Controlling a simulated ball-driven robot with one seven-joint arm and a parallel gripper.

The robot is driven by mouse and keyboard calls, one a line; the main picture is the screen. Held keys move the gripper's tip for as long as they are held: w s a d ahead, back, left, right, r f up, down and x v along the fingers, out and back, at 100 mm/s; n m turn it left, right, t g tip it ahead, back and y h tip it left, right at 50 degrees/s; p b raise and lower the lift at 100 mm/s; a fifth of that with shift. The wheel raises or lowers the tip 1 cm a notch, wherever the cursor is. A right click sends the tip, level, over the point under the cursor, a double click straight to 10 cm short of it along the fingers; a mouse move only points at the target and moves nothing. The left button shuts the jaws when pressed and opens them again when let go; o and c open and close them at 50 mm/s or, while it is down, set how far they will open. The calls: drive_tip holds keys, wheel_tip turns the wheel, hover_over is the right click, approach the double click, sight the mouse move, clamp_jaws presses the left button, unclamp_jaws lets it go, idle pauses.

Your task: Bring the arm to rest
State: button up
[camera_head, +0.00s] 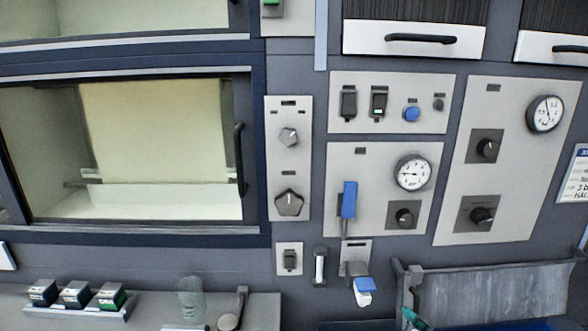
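The task names only my arm, and I cannot make out any part of it or my gripper in the head view. A wall of control panels and a tunnel window (155,140) fill the view. The window has a dark frame and a black handle (240,158) on its right side. A blue lever (349,200) stands upright on the middle panel (345,160).
A ledge (262,312) at the lower left bears several small dark boxes (76,295) in a holder and a greenish translucent item (191,298). A grey rack (490,292) juts out at the lower right, with a small teal item (413,318) at its left end.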

drive_tip(key=s+d+f+m+g, duration=0.2)
drive_tip(key=s+f, duration=0.3)
drive_tip(key=s, duration=0.6)
drive_tip(key=s+d+f+m+g, duration=0.3)
drive_tip(key=s+f+m+g, duration=0.2)
drive_tip(key=s, duration=0.6)
drive_tip(key=s+d+f+m+g+y, duration=0.1)
drive_tip(key=s+d+f+m+g, duration=0.1)
drive_tip(key=s+f, duration=0.5)
drive_tip(key=s+m+g, duration=0.1)
drive_tip(key=s, duration=0.3)
drive_tip(key=shift+d+f+g, duration=0.15)
drive_tip(key=shift+f+g, duration=0.05)
drive_tip(key=shift+g, duration=0.2)
